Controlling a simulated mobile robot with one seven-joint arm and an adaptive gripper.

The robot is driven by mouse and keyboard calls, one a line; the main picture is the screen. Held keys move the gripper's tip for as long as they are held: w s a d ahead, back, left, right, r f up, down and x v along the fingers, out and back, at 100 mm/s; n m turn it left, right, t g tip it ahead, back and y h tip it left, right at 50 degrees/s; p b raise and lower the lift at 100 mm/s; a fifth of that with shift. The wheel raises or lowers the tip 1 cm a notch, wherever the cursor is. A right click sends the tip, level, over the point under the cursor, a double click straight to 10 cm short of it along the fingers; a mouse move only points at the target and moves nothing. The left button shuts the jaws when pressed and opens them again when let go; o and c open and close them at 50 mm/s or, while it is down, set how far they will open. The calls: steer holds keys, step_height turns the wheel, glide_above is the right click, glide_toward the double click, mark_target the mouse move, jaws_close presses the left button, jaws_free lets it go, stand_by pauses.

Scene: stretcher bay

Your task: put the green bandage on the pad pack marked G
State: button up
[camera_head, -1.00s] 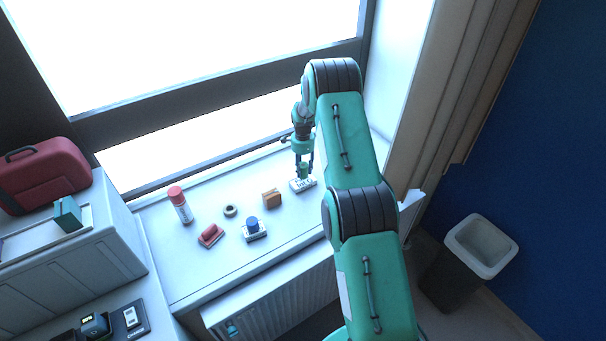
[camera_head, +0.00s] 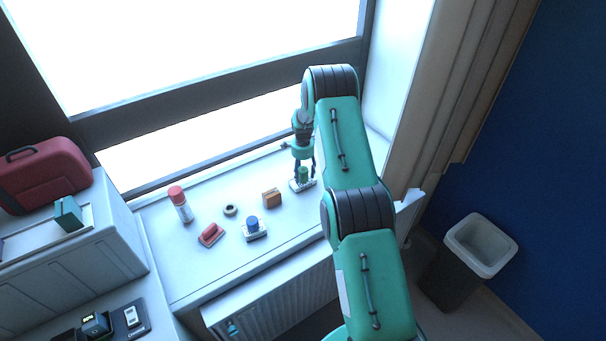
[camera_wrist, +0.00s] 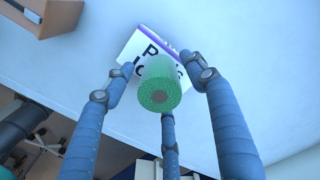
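The green bandage (camera_head: 303,174), a short roll, stands on end on a white pad pack (camera_head: 296,187) on the sill's right part. In the wrist view the green bandage (camera_wrist: 158,84) covers part of the white pack (camera_wrist: 136,47), which has dark lettering and a purple stripe. No letter G can be made out. My gripper (camera_head: 304,172) is lowered around the bandage. In the wrist view my gripper's fingers (camera_wrist: 165,90) are spread; the left and right ones show gaps to the roll, while the lower one appears close to it.
A blue roll (camera_head: 252,223) stands on another white pack, and a red roll (camera_head: 211,230) lies on a red pack. An orange-brown box (camera_head: 271,197), a tape ring (camera_head: 230,210) and a red-capped bottle (camera_head: 180,203) share the sill. The window stands behind.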

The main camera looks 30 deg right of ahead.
mark_target(303, 169)
steer(key=shift+r, duration=0.2)
step_height(303, 169, up, 12)
steer(key=b, duration=0.1)
stand_by(0.8)
steer(key=shift+w, duration=0.1)
steer(key=shift+r, duration=0.1)
stand_by(0.4)
